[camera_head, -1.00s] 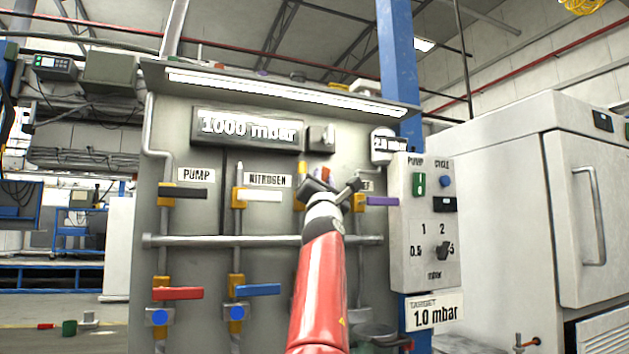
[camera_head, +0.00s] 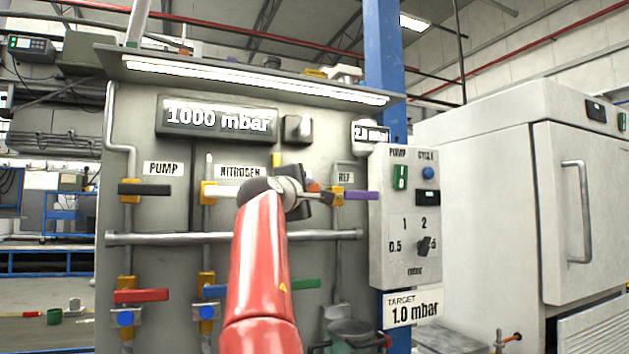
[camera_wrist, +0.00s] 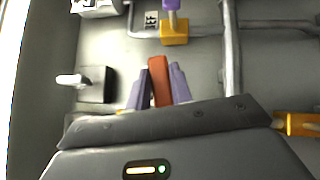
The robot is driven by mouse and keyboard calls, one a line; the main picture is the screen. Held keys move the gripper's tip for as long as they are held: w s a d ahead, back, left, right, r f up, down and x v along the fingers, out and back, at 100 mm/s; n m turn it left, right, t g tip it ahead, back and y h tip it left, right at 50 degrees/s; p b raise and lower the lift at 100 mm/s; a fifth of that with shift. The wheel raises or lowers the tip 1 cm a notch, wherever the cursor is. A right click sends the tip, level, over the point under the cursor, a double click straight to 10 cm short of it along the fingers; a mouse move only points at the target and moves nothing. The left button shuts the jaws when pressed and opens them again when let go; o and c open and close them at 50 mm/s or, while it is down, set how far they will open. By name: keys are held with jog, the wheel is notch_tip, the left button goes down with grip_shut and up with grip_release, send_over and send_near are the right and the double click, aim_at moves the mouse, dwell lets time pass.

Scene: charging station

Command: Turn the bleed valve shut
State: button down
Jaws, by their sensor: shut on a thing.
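An orange-red valve handle (camera_wrist: 158,82) stands between my two fingers in the wrist view. My gripper (camera_wrist: 160,88) is shut on it. In the head view, a small orange part of the handle (camera_head: 313,187) shows beside my gripper (camera_head: 305,190), in front of the panel. My red arm and wrist hide the valve's body and any label on it, so I cannot tell the handle's full angle.
The REF valve's purple handle (camera_head: 361,195) is close on the right, with the control box (camera_head: 405,255) beyond it. The nitrogen valve (camera_head: 208,193) and black pump handle (camera_head: 145,189) lie left. The gauge (camera_head: 218,118) above reads 1000 mbar. A horizontal pipe (camera_head: 170,238) runs below.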

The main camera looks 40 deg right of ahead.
jog(key=shift+d+f+m+g+y+p, duration=0.1)
jog(key=shift+f+m+g+y+p, duration=0.4)
jog(key=shift+m, duration=0.3)
jog(key=shift+f, duration=0.1)
jog(key=c, duration=1.2)
grip_release()
jog(key=shift+c, duration=0.2)
jog(key=b+v, duration=0.3)
jog(key=v, duration=0.4)
jog(key=shift+s+a, duration=0.2)
jog(key=shift+a, duration=0.15)
